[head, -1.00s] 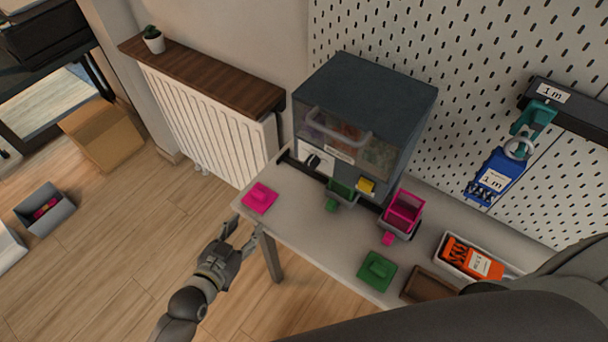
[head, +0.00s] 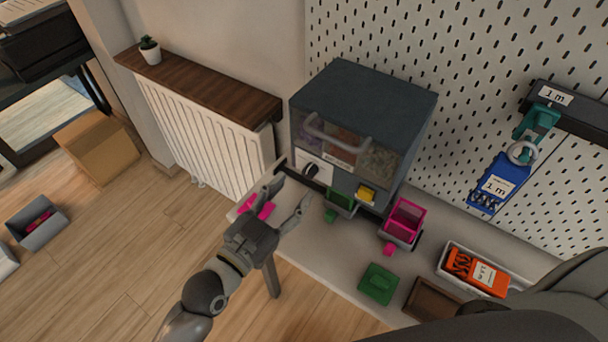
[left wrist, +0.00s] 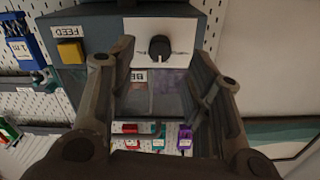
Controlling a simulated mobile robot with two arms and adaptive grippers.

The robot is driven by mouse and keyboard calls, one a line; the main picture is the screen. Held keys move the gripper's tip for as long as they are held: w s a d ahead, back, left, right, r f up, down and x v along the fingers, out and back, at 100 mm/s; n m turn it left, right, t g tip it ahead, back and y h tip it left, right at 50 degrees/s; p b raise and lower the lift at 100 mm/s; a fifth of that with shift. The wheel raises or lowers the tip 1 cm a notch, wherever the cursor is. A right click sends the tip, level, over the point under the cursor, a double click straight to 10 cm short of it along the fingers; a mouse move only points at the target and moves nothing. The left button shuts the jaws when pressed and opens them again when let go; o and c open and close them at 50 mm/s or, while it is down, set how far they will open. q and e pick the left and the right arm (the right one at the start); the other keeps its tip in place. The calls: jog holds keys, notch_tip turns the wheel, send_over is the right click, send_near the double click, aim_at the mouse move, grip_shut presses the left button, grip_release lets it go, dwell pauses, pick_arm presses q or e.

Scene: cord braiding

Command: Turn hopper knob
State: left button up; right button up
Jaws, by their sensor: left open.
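The hopper (head: 365,95) is a dark grey box with a clear front at the back of the table. Its black knob (head: 311,169) sits on a white plate at the lower left of the front. In the left wrist view the knob (left wrist: 160,47) is ahead, between the fingers in the picture, its pointer downward. My left gripper (head: 290,194) is open and empty, in front of the knob and apart from it. In the left wrist view its fingers (left wrist: 165,75) stand wide on either side. My right gripper is not in view.
A yellow button (head: 366,195), a green bin (head: 342,199) and a pink bin (head: 405,218) are right of the knob. A pink piece (head: 266,210) lies partly behind my gripper. A green piece (head: 378,284) and a brown tray (head: 432,300) lie nearer the front. A radiator (head: 205,135) stands left.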

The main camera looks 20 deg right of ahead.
aim_at(306, 175)
pick_arm(q)
jog(key=x, duration=0.5)
jog(key=shift+w+d, duration=0.15)
grip_shut()
